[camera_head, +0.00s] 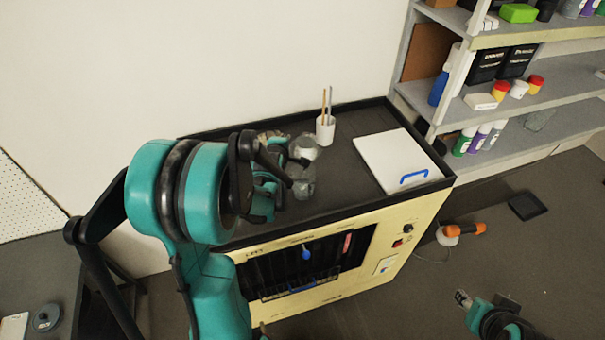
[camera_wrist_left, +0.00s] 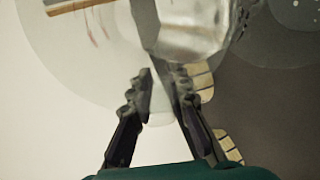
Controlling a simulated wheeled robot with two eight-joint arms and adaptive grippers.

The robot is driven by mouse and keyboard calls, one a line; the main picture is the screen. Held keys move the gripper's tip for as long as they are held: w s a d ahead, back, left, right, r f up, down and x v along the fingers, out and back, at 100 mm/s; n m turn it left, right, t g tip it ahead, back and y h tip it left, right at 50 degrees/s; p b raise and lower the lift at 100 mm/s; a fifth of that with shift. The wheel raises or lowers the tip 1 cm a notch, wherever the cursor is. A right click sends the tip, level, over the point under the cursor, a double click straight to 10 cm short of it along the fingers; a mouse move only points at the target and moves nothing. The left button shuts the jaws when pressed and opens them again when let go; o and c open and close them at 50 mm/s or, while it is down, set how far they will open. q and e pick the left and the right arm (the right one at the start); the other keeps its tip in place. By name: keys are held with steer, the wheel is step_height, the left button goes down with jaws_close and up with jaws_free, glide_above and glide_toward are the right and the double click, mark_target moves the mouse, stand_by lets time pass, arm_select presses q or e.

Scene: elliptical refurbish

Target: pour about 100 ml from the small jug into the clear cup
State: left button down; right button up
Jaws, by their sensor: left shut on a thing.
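The small jug (camera_head: 303,148) is a clear, greyish vessel above the bench top and looks tilted. In the left wrist view, the gripper fingers (camera_wrist_left: 162,88) meet the jug at a thin part, with a shiny clear vessel (camera_wrist_left: 190,28) beyond. I cannot tell the liquid level or whether any flows. My right gripper (camera_head: 463,298) is low at the right, away from the bench.
The dark bench top (camera_head: 350,175) has a raised black rim. A white holder with sticks (camera_head: 325,130) stands behind the vessels. A white panel with a blue handle (camera_head: 392,158) lies at the right. Shelves (camera_head: 530,80) with bottles rise at the back right.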

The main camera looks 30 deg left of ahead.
arm_select(q)
steer(key=shift+w+t+b, duration=0.3)
steer(key=shift+w, duration=0.05)
stand_by(0.5)
steer(key=shift+s+r, duration=0.1)
stand_by(0.9)
steer(key=shift+w+a+r+t+y+b, duration=0.1)
steer(key=shift+w+t+y+b, duration=0.2)
steer(key=shift+w, duration=0.1)
stand_by(0.5)
steer(key=shift+w, duration=0.25)
steer(key=shift+w+a, duration=0.1)
steer(key=shift+a+r+t+b, duration=0.1)
steer(key=shift+r+t+b, duration=0.25)
steer(key=shift+t, duration=0.15)
stand_by(1.7)
steer(key=shift+s+y+b, duration=0.3)
steer(key=shift+s, duration=0.05)
stand_by(0.9)
steer(key=shift+w+f+t+b, duration=0.15)
steer(key=shift+w+t+b, duration=0.15)
steer(key=shift+b, duration=0.45)
stand_by(0.7)
